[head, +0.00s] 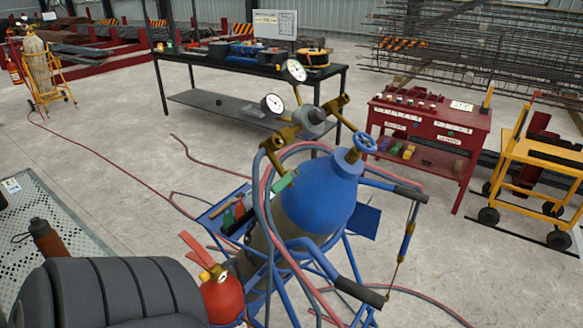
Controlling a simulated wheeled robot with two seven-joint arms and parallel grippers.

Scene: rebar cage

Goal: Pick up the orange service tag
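I cannot make out an orange service tag for certain in the head view. A blue-topped gas cylinder (318,195) stands in a blue cart (352,262) at the centre, with brass fittings and two round gauges (293,71) above it. A small green piece (286,182) shows at the fittings. A tray on the cart holds red and green items (236,212). A red fire extinguisher (222,296) with an orange-red handle stands at the cart's lower left. Neither of my grippers is in view.
Red and blue hoses (270,225) loop around the cylinder and across the floor. A dark workbench (250,65) stands behind, a red tool bench (428,125) and a yellow cart (540,160) at right. A brown bottle (47,238) is at left. Open floor (110,165) lies left of centre.

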